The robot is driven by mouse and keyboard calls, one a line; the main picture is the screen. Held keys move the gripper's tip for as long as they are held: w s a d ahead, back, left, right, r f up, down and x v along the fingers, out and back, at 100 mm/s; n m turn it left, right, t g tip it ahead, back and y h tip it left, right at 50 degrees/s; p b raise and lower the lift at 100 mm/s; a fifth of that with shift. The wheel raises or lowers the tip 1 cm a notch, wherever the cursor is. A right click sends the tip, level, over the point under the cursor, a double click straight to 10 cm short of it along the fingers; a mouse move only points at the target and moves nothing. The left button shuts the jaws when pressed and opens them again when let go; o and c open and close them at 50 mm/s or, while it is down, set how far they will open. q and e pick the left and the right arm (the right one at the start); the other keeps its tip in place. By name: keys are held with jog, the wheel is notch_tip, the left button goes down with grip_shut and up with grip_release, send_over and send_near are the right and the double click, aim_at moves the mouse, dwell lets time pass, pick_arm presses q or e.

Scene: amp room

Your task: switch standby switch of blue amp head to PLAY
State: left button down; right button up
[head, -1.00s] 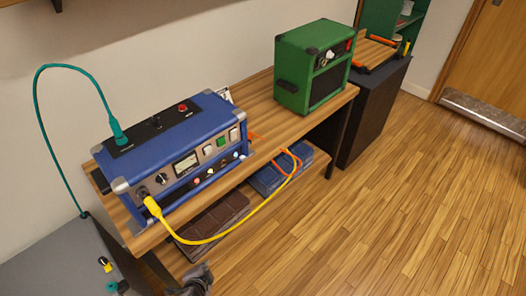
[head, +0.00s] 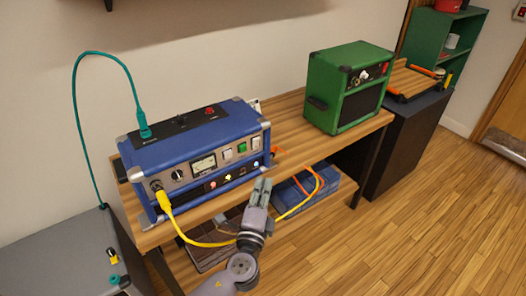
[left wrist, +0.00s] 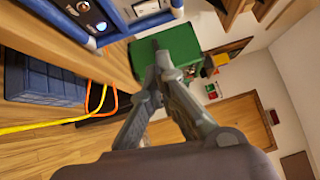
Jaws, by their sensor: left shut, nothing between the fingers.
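The blue amp head (head: 205,148) sits on the wooden bench at the left in the head view. Its front panel has a meter, a knob, white and green rocker switches (head: 241,147) and a lower row of small knobs. A yellow cable is plugged into its left front, a teal cable into its top. I cannot read which switch is standby or its position. My left gripper (head: 262,183) is shut and empty, in front of the amp's right front corner and apart from it. In the left wrist view the amp's edge (left wrist: 117,18) shows at the top. My right gripper is not in view.
A green amp (head: 347,88) stands farther right on the bench (head: 290,112). The yellow cable (head: 200,243) hangs in a loop before the bench, near my left arm. Blue and brown items lie on the lower shelf. A grey cabinet (head: 60,255) stands at left; floor at right is clear.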

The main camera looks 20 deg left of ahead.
pick_arm(q)
jog(key=w, duration=0.1)
jog(key=p, duration=0.2)
send_near(256, 143)
jog(key=w+d, duration=0.4)
jog(key=d, duration=0.1)
jog(key=w+a, duration=0.1)
jog(key=w+a+r, duration=0.1)
jog(key=a, duration=0.1)
jog(key=shift+w+p, duration=0.3)
jog(key=shift+p, duration=0.1)
jog(key=shift+w+a, duration=0.2)
jog(key=shift+a, duration=0.15)
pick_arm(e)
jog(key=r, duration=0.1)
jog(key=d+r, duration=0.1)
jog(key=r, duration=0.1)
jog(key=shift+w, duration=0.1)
